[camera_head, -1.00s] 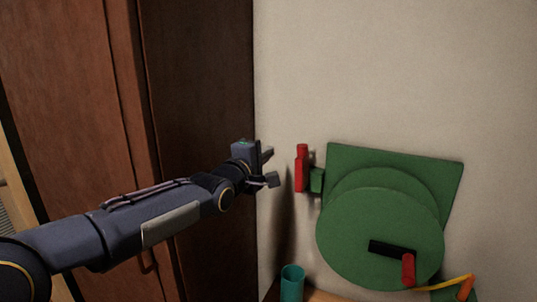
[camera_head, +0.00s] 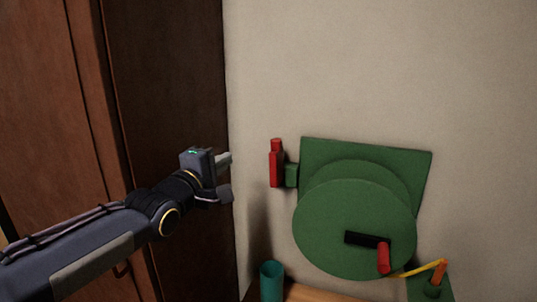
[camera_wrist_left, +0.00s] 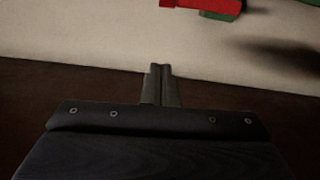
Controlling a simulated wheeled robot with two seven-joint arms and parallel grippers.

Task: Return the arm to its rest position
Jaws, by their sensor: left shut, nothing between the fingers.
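My left arm comes in from the left in the head view, and its gripper (camera_head: 228,176) is in front of the dark cabinet's edge, left of a green device. In the left wrist view the two fingers (camera_wrist_left: 161,71) are together with nothing between them. The gripper is apart from the red handle (camera_head: 276,163) on the device's left side. That red handle also shows at the top of the left wrist view (camera_wrist_left: 205,4). My right gripper does not show.
A green device with a round disc (camera_head: 340,225) and a crank with a red grip (camera_head: 384,258) stands by the pale wall (camera_head: 400,70). A teal cup (camera_head: 271,283) stands on a wooden surface (camera_head: 310,293) below. A brown cabinet (camera_head: 165,90) is on the left.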

